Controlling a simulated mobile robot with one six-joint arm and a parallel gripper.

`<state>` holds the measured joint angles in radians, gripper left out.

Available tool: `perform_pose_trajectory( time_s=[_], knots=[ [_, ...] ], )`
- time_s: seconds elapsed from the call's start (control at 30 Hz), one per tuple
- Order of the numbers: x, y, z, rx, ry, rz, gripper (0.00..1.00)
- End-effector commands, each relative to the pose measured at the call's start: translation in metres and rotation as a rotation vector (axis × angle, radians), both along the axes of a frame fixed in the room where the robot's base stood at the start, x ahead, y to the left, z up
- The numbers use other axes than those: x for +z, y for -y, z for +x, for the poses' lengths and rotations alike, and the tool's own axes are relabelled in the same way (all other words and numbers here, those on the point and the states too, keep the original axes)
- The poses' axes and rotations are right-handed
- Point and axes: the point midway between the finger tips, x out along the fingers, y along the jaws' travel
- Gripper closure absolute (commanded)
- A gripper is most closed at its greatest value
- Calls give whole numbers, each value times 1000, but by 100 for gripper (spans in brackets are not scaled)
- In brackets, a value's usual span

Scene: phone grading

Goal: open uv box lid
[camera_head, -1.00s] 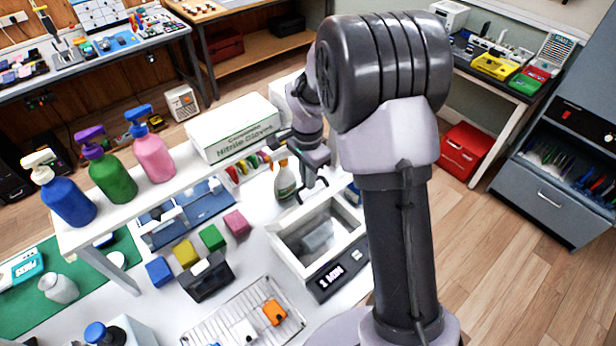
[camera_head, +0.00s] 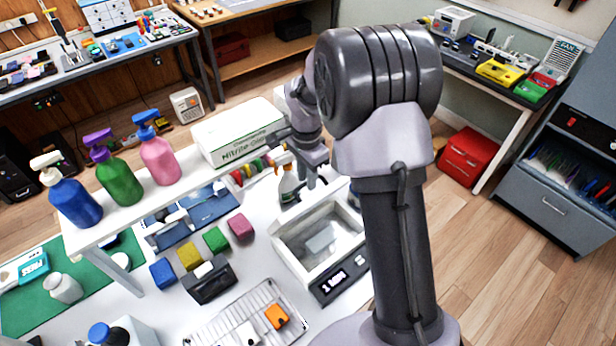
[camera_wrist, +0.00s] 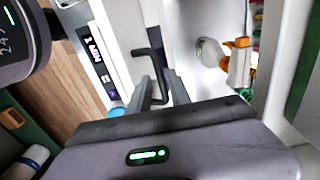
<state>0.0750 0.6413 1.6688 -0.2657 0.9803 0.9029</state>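The UV box (camera_head: 281,259) is a white box with a lit display on its front, on the white table beside my arm. A pale rectangular object (camera_head: 321,241) shows within its frame. A black bent handle (camera_wrist: 152,52) shows beside the white box. My gripper (camera_wrist: 160,90) has its two grey fingers apart at the handle's lower end; contact is unclear. In the head view my gripper (camera_head: 311,180) is at the box's back edge.
A spray bottle (camera_head: 288,182) stands close behind the box. A glove carton (camera_head: 238,132) and pump bottles (camera_head: 118,180) stand on the raised shelf at left. Coloured blocks (camera_head: 215,239) and a wire tray (camera_head: 245,308) lie left of the box.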

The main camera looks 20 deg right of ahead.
Motion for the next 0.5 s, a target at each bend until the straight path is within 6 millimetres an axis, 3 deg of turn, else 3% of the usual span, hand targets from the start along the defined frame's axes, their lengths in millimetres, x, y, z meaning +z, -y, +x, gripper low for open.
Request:
perform_pose_trajectory(
  time_s=[0.33,0.43,0.5],
  knots=[
    [3,0,0,0,0,0,68],
    [19,0,1,0,2,0,68],
    [40,0,1,-1,3,-1,68]
  ],
)
